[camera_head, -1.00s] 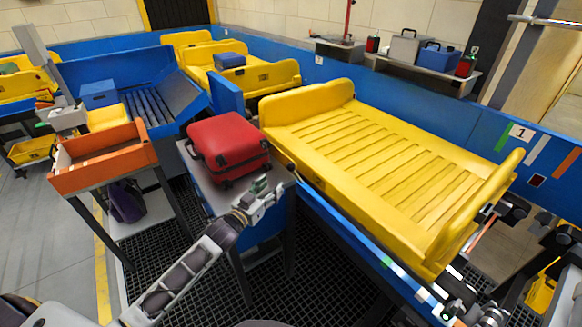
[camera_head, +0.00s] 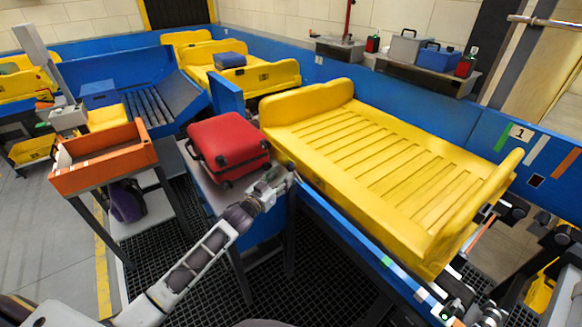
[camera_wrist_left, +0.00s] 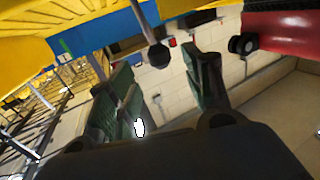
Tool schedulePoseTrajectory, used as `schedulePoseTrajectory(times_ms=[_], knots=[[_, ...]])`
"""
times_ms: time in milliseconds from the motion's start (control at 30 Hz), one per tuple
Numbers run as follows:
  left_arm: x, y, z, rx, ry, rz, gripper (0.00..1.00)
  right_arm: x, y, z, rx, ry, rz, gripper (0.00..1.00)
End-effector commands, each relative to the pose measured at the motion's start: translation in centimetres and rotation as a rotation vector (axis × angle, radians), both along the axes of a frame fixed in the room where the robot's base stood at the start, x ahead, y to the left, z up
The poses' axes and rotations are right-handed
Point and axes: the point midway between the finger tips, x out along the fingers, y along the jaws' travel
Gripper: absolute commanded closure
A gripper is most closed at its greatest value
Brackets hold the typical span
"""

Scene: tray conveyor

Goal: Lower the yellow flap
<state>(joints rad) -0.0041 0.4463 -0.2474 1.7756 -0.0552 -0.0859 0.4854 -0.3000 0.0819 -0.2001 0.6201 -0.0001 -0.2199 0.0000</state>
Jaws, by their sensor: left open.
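The large yellow tray (camera_head: 345,200) lies on the blue conveyor frame, with a raised yellow panel (camera_head: 300,105) at its far left end and another (camera_head: 478,215) at its right end. I cannot tell which part is the flap. My left gripper (camera_head: 284,174) is open and empty at the tray's near left corner, beside the red suitcase. In the left wrist view its green fingers (camera_wrist_left: 168,95) stand apart, with a black ball knob on a rod (camera_wrist_left: 158,56) above and between them. Yellow plastic (camera_wrist_left: 60,22) fills the upper left there. My right gripper may show partly at the bottom right, unclear.
The red suitcase (camera_head: 228,147) sits on a grey stand just left of my left gripper. An orange bin (camera_head: 105,160) stands further left. The blue conveyor edge (camera_head: 340,228) runs along the near side of the tray. Dark grating covers the floor.

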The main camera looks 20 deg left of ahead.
Motion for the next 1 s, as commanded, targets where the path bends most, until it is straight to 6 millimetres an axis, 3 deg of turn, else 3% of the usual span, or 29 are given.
schedulePoseTrajectory(times_ms=[1000], knots=[[6.8, -1.9, 0.0, 0.0, 0.0, 0.0, 0.49, 0.0, 0.3, 0.5, 0.003, 0.0, -0.002, 0.6]])
